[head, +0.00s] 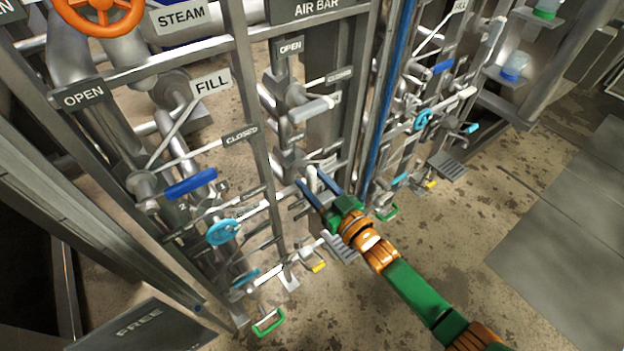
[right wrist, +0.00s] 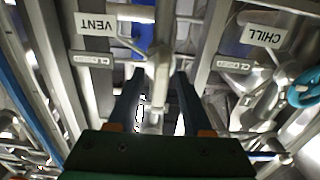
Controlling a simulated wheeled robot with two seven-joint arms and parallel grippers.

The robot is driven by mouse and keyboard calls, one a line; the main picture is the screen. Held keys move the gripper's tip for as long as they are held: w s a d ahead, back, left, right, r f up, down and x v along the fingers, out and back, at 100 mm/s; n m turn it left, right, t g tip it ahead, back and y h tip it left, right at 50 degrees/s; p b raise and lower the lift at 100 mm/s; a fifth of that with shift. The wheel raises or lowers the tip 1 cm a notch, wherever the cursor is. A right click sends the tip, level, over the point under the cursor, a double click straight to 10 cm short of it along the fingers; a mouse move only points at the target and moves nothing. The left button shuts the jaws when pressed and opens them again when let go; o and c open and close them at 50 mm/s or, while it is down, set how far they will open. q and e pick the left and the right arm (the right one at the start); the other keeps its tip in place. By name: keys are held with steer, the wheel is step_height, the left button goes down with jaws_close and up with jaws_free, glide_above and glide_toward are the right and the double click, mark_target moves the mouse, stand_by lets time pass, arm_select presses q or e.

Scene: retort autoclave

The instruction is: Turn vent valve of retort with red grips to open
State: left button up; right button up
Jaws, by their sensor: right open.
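My right gripper (head: 315,181) reaches into the pipework of the near frame, its two dark blue fingers spread apart. A pale grey lever or handle (head: 311,178) stands between the fingers. In the right wrist view this pale handle (right wrist: 160,66) lies between the fingertips of the right gripper (right wrist: 156,76), and the gripper is open around it. I cannot tell whether a finger touches it. A VENT sign (right wrist: 97,24) shows upside down just left of it, with a CLOSED plate (right wrist: 91,59) near it. No red grips show. My left gripper is out of view.
A CHILL sign (right wrist: 262,36) and a light-blue wheel (right wrist: 305,88) are at the right in the wrist view. In the head view a FILL sign (head: 211,83), blue lever (head: 190,184) and light-blue wheel (head: 222,232) are left of my gripper. Open floor (head: 440,235) lies to the right.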

steer(key=v, duration=0.6)
steer(key=shift+s+d+p, duration=0.2)
steer(key=shift+s+p, duration=0.05)
steer(key=shift+p, duration=0.2)
steer(key=s+d+f+m+g+h+p, duration=0.25)
steer(key=s+d+f+h, duration=0.2)
steer(key=f, duration=0.35)
steer(key=s+d+f+m+g+h+p, duration=0.1)
steer(key=s+d+f+g+h+p, duration=0.25)
steer(key=d+f, duration=0.35)
steer(key=s+d+f+g+h+p, duration=0.1)
steer(key=s+f, duration=0.4)
steer(key=s, duration=0.8)
steer(key=s+d+f+m+g+h+p, duration=0.1)
steer(key=s+f+g, duration=0.4)
steer(key=s, duration=0.8)
steer(key=shift+s+d+g+h+p, duration=0.3)
steer(key=shift+d+g+p, duration=0.5)
steer(key=shift+p, duration=0.35)
